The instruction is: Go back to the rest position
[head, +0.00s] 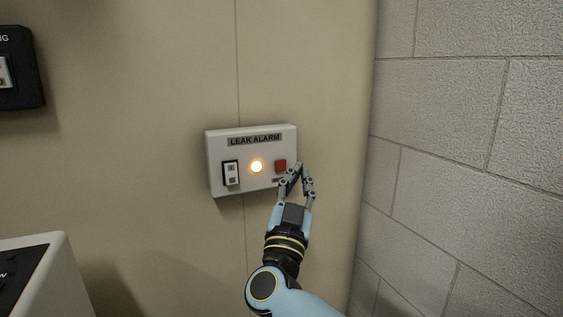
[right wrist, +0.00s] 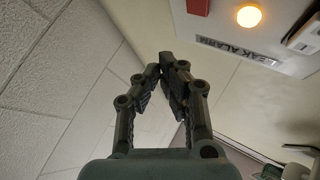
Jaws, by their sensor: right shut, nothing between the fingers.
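My right gripper (head: 296,168) is shut and empty. In the head view its fingertips overlap the lower right corner of the white leak alarm box (head: 216,155), beside the red button (head: 280,166); I cannot tell whether they touch the box. In the right wrist view the gripper (right wrist: 168,68) points up the picture, with the lamp (right wrist: 249,16) and part of the red button (right wrist: 198,6) at the upper right. My left gripper is not in view.
A beige panel (head: 150,120) carries the box. A grey block wall (head: 470,150) stands close on the right. A black unit (head: 22,70) is at the upper left, and a white and black console (head: 55,255) is at the lower left.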

